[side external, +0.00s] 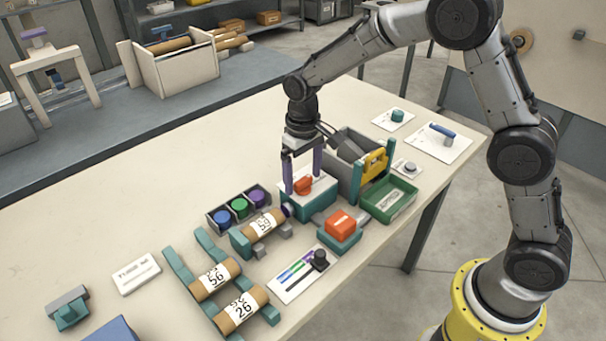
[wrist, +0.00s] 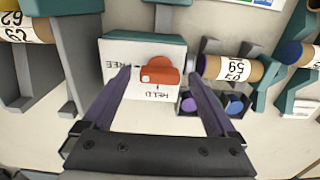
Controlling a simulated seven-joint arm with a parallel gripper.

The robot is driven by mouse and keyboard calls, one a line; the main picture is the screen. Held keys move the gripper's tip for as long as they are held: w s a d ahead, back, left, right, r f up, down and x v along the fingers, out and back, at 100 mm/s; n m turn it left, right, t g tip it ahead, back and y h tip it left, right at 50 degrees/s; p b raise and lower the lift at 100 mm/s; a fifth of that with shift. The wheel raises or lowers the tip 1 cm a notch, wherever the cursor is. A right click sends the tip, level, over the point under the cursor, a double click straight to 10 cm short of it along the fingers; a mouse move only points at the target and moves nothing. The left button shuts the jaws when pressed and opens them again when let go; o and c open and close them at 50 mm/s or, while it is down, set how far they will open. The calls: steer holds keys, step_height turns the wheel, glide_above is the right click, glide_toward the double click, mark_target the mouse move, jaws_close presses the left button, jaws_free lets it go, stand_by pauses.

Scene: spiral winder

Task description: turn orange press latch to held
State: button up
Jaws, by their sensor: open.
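The orange press latch (side external: 303,185) is a small knob on the white top plate of a teal box. In the wrist view the latch (wrist: 161,70) sits on the plate (wrist: 118,49), which has FREE lettered on the left and HELD below, upside down. A small pale mark on the knob is at its left side, toward FREE. My gripper (side external: 303,178) is open, pointing down over the plate. In the wrist view its purple fingers (wrist: 160,74) stand on either side of the latch, with a visible gap to it; contact with the plate is unclear.
A roll labelled 59 (side external: 263,225) lies left of the box, near colored cups (side external: 239,207). An orange block on a teal base (side external: 340,226) stands in front. A grey bin with a yellow part (side external: 374,164) and a green tray (side external: 390,199) stand close on the right.

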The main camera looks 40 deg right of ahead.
steer(key=c, duration=1.4)
steer(key=shift+o, duration=0.2)
steer(key=shift+n, duration=0.3)
steer(key=n, duration=0.3)
steer(key=shift+r+n, duration=0.1)
steer(key=shift+n, duration=0.2)
steer(key=n, duration=0.4)
steer(key=shift+n, duration=0.3)
steer(key=n, duration=0.4)
steer(key=shift+n, duration=2.5)
